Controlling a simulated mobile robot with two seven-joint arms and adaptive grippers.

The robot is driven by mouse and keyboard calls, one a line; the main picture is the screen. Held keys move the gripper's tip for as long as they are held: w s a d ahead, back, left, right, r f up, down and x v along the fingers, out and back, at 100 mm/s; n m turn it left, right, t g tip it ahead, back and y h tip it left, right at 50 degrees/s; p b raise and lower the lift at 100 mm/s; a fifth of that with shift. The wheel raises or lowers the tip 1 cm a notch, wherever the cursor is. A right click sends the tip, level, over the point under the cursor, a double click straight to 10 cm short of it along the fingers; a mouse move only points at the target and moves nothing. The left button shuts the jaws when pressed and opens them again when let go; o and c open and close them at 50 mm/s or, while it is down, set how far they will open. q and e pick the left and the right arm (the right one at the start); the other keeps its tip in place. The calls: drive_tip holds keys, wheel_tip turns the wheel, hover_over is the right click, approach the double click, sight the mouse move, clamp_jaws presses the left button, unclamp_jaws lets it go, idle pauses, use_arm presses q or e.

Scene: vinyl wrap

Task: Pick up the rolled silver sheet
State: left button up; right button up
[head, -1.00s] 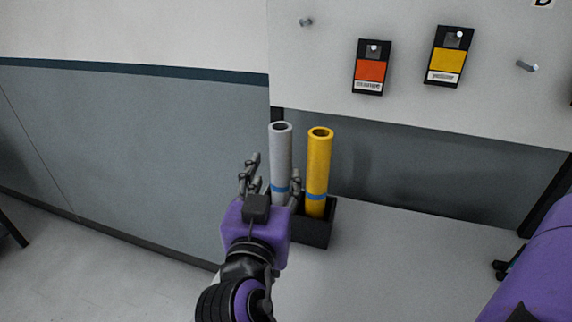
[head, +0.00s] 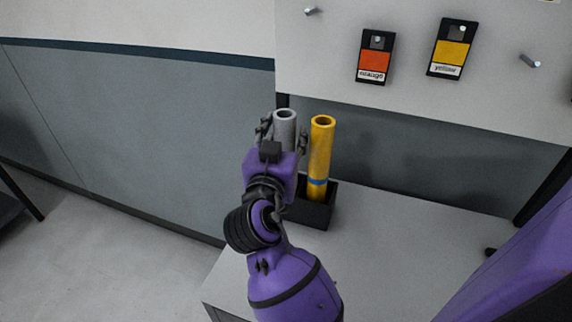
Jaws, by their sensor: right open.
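The rolled silver sheet (head: 284,116) stands upright in a black box (head: 318,217) on the light surface. Only its upper end shows, because my right gripper hides the lower part. My right gripper (head: 284,130) is open, with one finger on each side of the silver roll near its top. I cannot tell whether the fingers touch it. A yellow roll (head: 321,150) with a blue band stands upright beside it in the same box, just right of the gripper. My left gripper is not in view.
A white board (head: 420,105) behind carries an orange sample card (head: 376,58), a yellow sample card (head: 452,50) and bare pegs (head: 531,61). The white counter (head: 400,245) is clear to the right of the box. A grey wall panel (head: 140,140) is on the left.

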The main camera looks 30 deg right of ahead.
clamp_jaws()
idle(0.3)
